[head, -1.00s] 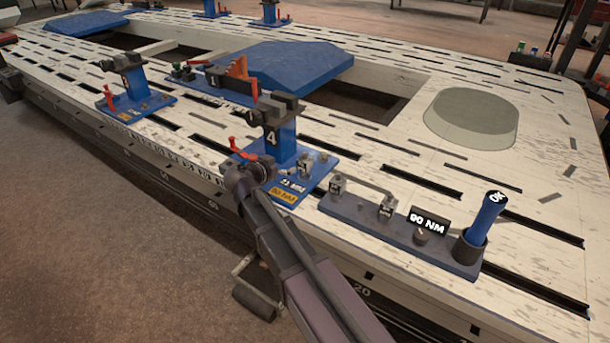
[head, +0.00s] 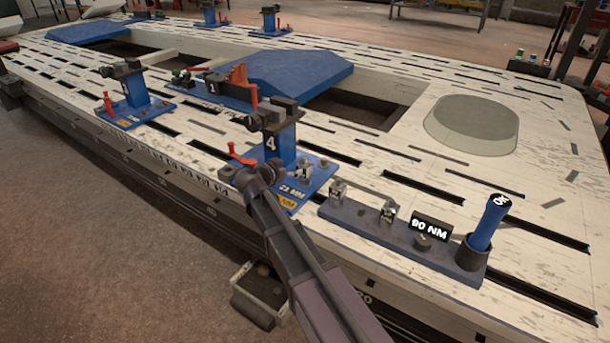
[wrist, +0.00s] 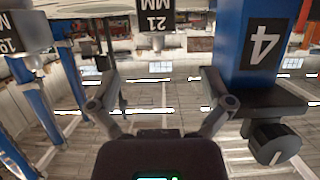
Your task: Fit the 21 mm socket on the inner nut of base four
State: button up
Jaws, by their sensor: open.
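Base four is a blue post marked 4 (head: 271,143) on a blue plate with a 21 MM label, and it shows at the right in the wrist view (wrist: 262,40). A metal socket (head: 303,172) stands on its plate, right of the post. The wrist view, which is upside down, shows its 21 MM tag (wrist: 156,20) at the top, beyond my fingers. Whether it sits fully on a nut I cannot tell; the nut under it is hidden. My gripper (wrist: 163,103) is open and empty, low in front of base four (head: 256,178).
A grey rack (head: 345,222) to the right holds two sockets, a 90 NM display (head: 429,228) and a blue-handled tool (head: 489,224). The 19 MM tag (wrist: 8,38) shows at the left in the wrist view. A red lever (head: 241,157) stands close by my gripper.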

aim_at(302, 165)
jog(key=shift+b+x, duration=0.4)
jog(key=shift+x, duration=1.5)
jog(key=shift+w+d+f+b, duration=0.25)
jog(key=shift+w+f+b, duration=0.1)
jog(key=shift+w+b, duration=0.05)
jog(key=shift+b+x, duration=0.75)
jog(key=shift+x, duration=1.3)
jog(key=shift+s+d, duration=0.1)
grip_shut()
